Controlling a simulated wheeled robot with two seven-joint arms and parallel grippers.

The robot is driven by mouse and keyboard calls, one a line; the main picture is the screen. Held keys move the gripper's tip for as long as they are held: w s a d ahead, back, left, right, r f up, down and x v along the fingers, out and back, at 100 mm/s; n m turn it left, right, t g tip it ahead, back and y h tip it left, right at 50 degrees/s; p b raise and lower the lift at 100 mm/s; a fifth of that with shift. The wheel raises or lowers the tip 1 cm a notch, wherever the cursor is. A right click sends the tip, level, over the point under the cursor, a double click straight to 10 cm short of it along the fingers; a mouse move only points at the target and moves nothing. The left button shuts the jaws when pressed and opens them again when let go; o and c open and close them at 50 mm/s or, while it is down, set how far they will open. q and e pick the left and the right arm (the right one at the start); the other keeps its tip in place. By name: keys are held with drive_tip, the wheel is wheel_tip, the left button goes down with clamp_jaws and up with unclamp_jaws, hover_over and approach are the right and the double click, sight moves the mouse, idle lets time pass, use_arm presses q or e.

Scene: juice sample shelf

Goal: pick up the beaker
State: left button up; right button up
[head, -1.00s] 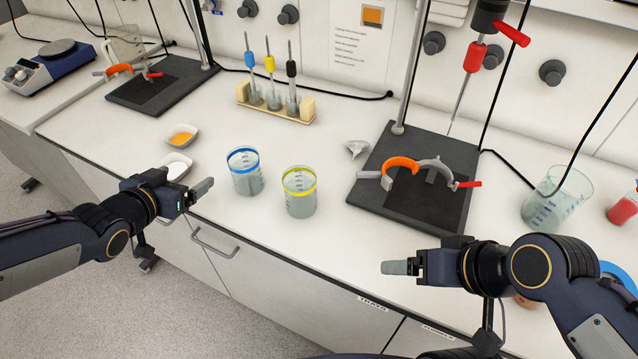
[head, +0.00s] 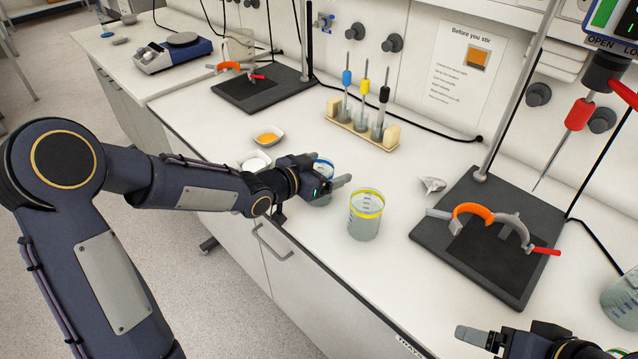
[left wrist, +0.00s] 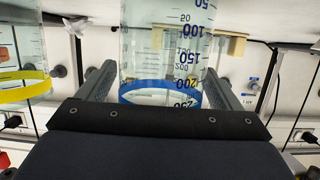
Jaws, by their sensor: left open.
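The blue-banded beaker (head: 325,166) stands on the white bench, mostly hidden behind my left gripper (head: 340,183) in the head view. In the left wrist view the same beaker (left wrist: 165,45) appears upside down, its blue band near the palm. The open fingers of the left gripper (left wrist: 160,88) lie on either side of its clear, marked wall. I cannot tell whether they touch it. A yellow-banded beaker (head: 365,222) stands to the right, outside the fingers; it also shows in the left wrist view (left wrist: 25,85). My right gripper (head: 478,337) is low at the right, seen side-on.
White dishes, one with orange contents (head: 267,135), sit to the left. A dark stand base (head: 455,245) with an orange clamp (head: 470,212) is at right. Another beaker (head: 622,300) is at the right edge.

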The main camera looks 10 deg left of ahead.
use_arm(q)
drive_tip(key=shift+c, duration=0.3)
drive_tip(key=c, duration=1.2)
drive_tip(key=shift+r, duration=0.2)
use_arm(e)
drive_tip(key=shift+r, duration=0.1)
